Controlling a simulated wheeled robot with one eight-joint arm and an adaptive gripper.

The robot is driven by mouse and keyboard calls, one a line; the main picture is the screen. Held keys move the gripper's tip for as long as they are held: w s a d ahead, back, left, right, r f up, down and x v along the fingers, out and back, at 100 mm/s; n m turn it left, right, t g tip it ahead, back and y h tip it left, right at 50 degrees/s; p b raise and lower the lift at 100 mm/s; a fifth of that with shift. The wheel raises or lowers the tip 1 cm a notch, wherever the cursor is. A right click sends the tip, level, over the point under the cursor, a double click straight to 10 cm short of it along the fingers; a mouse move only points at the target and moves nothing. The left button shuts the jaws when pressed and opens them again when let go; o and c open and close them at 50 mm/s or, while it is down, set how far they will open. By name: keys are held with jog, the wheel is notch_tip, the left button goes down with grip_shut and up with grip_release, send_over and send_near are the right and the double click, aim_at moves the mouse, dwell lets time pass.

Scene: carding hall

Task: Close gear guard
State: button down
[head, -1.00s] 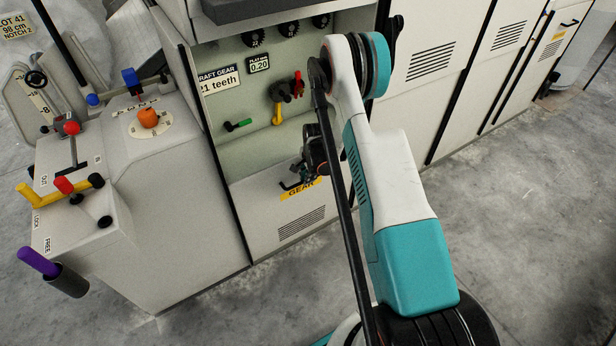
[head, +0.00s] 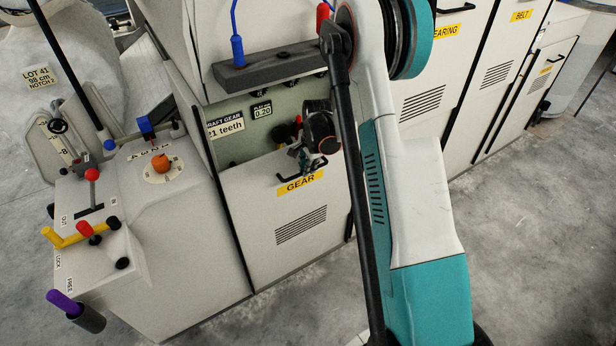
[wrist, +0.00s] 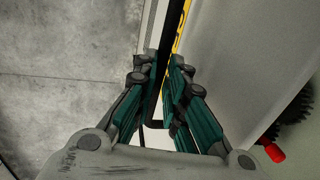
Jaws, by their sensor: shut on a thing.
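The gear guard (head: 335,205) is a pale panel with a yellow GEAR label (head: 300,184), vent slots and a black handle on its upper part. It covers the lower part of the gear opening (head: 232,150), whose upper part is uncovered. My gripper (head: 303,160) is at the handle, in front of the guard's top edge. In the wrist view my gripper (wrist: 160,80) is closed around the dark handle bar (wrist: 166,50), beside the yellow label edge and the pale guard face (wrist: 225,50). My gripper and wrist hide part of the opening.
A dark toothed gear (wrist: 292,108) and red knob (wrist: 273,152) show behind the guard. The lever console (head: 160,230) stands at left. Floor at right is clear.

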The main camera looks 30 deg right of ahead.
jog(key=shift+r+p, duration=0.55)
jog(key=shift+r, duration=1.45)
jog(key=c, duration=1.7)
grip_release()
jog(key=shift+o, duration=0.2)
jog(key=shift+f, duration=0.1)
